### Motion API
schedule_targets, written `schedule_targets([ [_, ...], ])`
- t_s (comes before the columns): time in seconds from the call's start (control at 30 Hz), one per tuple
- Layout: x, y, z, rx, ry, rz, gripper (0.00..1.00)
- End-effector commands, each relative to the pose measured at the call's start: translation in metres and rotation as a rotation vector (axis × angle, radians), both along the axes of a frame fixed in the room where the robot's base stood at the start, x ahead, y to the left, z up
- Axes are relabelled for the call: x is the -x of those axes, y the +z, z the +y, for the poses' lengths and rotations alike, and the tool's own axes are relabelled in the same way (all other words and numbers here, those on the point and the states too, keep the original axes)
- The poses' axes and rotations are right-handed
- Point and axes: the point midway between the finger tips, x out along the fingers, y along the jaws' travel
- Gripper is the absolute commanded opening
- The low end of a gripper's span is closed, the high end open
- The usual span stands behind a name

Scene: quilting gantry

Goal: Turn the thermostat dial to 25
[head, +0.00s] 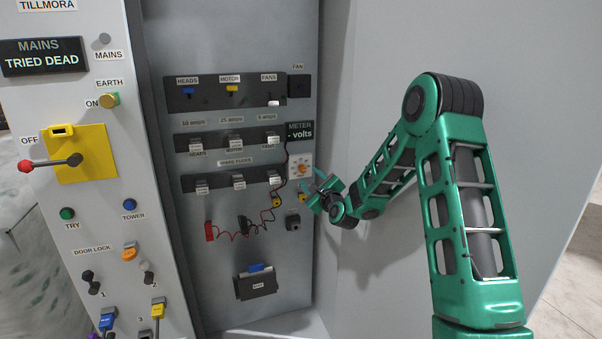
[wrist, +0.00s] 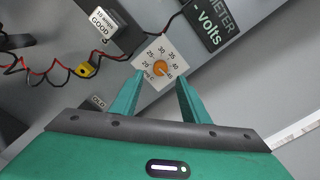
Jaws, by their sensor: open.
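The thermostat dial is an orange knob (head: 301,169) on a white plate with printed numbers, on the cabinet's back panel below the meter. In the wrist view the orange knob (wrist: 160,70) sits in the middle of its tilted plate (wrist: 145,56). I cannot tell clearly which number it points to. My gripper (head: 312,184) is at the lower right of the dial in the head view. In the wrist view my gripper (wrist: 157,87) is open, its two green fingers pointing at the plate, with the knob roughly between their lines. Nothing is held; contact is not visible.
The meter display (head: 300,131) is just above the dial. Fuse rows (head: 237,181) lie to its left. Red and black leads (head: 245,232) with yellow-ended parts (head: 277,202) hang close below left. A black socket (head: 293,222) is below. The right side wall is bare.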

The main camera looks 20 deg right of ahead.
Motion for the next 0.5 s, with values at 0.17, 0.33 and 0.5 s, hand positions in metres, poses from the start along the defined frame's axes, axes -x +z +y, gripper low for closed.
schedule_targets([
  [0.17,-0.031,0.000,0.001,0.002,0.001,-0.002,0.42],
  [0.33,-0.061,0.000,0.001,0.002,0.001,-0.002,0.42],
  [0.5,-0.082,0.000,0.001,0.002,0.001,0.001,0.42],
])
